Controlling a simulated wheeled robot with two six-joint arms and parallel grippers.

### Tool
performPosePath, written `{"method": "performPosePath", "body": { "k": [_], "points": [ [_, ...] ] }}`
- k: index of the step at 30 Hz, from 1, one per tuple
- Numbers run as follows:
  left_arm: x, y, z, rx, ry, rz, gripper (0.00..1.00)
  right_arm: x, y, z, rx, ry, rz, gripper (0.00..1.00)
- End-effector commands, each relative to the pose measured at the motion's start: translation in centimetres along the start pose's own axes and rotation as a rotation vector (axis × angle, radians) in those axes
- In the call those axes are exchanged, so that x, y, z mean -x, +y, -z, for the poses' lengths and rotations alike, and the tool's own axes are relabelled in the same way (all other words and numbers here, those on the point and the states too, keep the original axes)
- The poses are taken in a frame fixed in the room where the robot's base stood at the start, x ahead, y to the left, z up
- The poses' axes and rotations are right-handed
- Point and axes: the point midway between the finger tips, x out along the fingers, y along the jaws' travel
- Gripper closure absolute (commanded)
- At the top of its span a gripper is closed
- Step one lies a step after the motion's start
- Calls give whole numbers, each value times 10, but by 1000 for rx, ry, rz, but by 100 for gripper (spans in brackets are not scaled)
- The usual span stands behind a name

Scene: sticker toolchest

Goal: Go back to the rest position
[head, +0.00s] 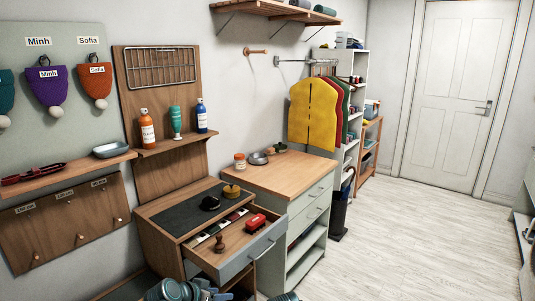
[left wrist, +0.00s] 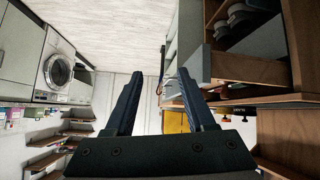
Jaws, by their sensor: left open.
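My left gripper (left wrist: 160,76) shows in the left wrist view with its two dark fingers apart and nothing between them. In the head view, parts of my left arm show at the bottom edge, in front of the tool chest. The open drawer (head: 236,272) of the chest is pulled out. It holds a red object (head: 256,223), a brown stamp-like piece (head: 219,243) and several coloured strips. The drawer also shows in the left wrist view (left wrist: 196,66), right of the fingers. My right gripper cannot be made out.
A wood-topped cabinet (head: 283,175) stands to the right. A wall shelf (head: 172,144) holds bottles. The pale floor (head: 415,240) at the right is clear toward the door (head: 453,95).

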Motion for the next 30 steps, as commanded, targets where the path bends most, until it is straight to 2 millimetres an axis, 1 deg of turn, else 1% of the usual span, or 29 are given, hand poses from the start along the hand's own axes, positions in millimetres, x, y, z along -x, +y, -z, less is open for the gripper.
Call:
{"method": "performPosePath", "body": {
  "k": [1,4,5,6,8,9,12,15,19,23,30],
  "points": [
    [7,20,6,-3,-57,-24,45,19,2,-1,0,0,0,100],
    [15,57,0,0,-203,-55,45,45,4,-3,0,0,0,100],
    [19,69,-2,1,-257,-59,45,54,5,-3,0,0,0,100],
    [27,85,-5,3,-334,-59,45,68,6,-4,0,0,0,100],
    [41,108,-12,8,-456,-42,45,87,8,-5,0,0,0,100],
    [51,120,-16,11,-531,-20,45,98,9,-6,0,0,0,100],
    [77,141,-24,21,-687,60,45,121,12,-7,-1,0,0,100],
    [99,152,-29,29,-794,147,45,137,13,-8,-1,0,0,100],
    [117,158,-32,38,-866,233,45,147,14,-9,-1,0,0,100],
    [123,160,-34,44,-891,270,45,149,14,-9,-1,0,0,100],
    [122,159,-35,46,-892,272,45,148,14,-9,-1,0,0,100]
  ]
}}
